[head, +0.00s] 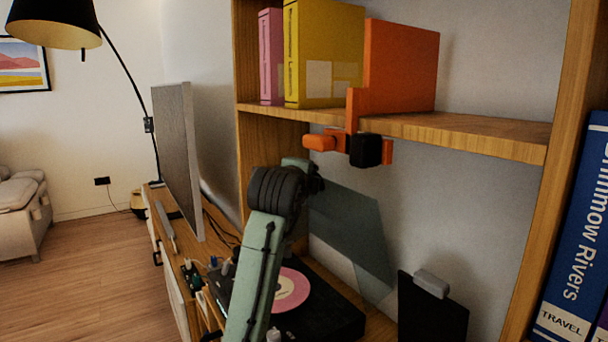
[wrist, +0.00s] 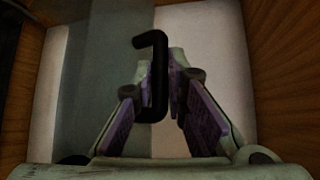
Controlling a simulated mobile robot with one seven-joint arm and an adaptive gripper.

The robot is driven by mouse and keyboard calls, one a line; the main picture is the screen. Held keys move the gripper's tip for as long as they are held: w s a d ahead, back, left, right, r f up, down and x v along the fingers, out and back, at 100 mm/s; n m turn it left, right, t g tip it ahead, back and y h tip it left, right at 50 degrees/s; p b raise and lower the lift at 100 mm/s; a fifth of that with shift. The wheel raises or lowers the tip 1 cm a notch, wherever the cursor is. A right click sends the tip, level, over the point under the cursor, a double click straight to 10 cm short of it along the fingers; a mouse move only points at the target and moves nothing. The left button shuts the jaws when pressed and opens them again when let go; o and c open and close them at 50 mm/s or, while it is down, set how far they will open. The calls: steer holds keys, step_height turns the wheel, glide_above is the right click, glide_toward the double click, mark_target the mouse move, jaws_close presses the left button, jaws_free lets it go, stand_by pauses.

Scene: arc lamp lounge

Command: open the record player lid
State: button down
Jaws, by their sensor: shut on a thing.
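The record player (head: 340,318) sits low in the shelf unit, a black base with a record bearing a pink label (head: 290,290). Its smoky see-through lid (head: 350,232) stands raised, tilted up steeply above the base at the back. In the wrist view the lid is a dark grey band (wrist: 103,75). My gripper (wrist: 165,68) is shut on the black lid handle (wrist: 158,90), a bent bar running between the fingers. In the head view my arm reaches up past the player's left side, and its dark wrist hides most of the gripper and the handle.
A wooden shelf (head: 470,132) with pink, yellow (head: 325,50) and orange (head: 402,65) items is just above my gripper. An orange and black object (head: 365,150) hangs at its edge. A flat screen (head: 178,150) stands left; a black panel (head: 432,310) and blue book (head: 575,240) stand right.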

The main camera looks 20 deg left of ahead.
steer(key=shift+s+a+r, duration=0.15)
steer(key=shift+a+r, duration=0.05)
steer(key=shift+r, duration=0.2)
steer(key=c, duration=1.8)
jaws_free()
steer(key=shift+s, duration=0.1)
steer(key=shift+o, duration=1)
steer(key=shift+f, duration=0.15)
steer(key=v, duration=1.2)
